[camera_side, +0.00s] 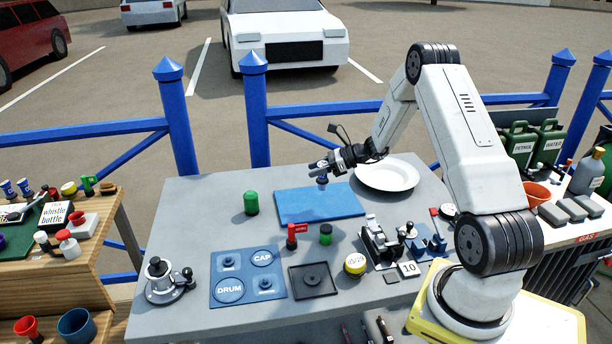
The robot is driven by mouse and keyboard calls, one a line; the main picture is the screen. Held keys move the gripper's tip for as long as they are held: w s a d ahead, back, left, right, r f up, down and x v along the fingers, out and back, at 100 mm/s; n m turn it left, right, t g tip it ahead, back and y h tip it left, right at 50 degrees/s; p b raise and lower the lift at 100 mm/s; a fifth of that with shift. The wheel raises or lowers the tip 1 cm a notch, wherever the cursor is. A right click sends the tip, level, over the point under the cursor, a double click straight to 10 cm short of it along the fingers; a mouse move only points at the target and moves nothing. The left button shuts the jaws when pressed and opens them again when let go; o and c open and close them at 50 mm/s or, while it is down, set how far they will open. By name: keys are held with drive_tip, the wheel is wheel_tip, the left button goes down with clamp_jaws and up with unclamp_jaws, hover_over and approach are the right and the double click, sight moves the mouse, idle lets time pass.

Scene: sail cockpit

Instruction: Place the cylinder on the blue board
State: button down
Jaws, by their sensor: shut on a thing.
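My gripper (322,168) is over the far right part of the blue board (300,208), its fingers pointing left.
A green canister (251,203) stands left of the board. A white plate (387,175) lies to the right, under my forearm. A marked blue tray (247,289) is front left.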

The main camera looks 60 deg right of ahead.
drive_tip(key=shift+w+d+f, duration=0.2)
drive_tip(key=shift+w+f, duration=0.15)
drive_tip(key=shift+f, duration=0.1)
drive_tip(key=shift+w+d+f, duration=0.15)
drive_tip(key=shift+w+f, duration=0.2)
drive_tip(key=shift+f, duration=0.1)
drive_tip(key=shift+w+d+f, duration=0.1)
drive_tip(key=shift+w+f, duration=0.05)
drive_tip(key=shift+f, duration=0.8)
drive_tip(key=shift+w+f, duration=0.1)
drive_tip(key=shift+f, duration=0.8)
drive_tip(key=shift+f, duration=0.1)
drive_tip(key=shift+c, duration=1.2)
unclamp_jaws()
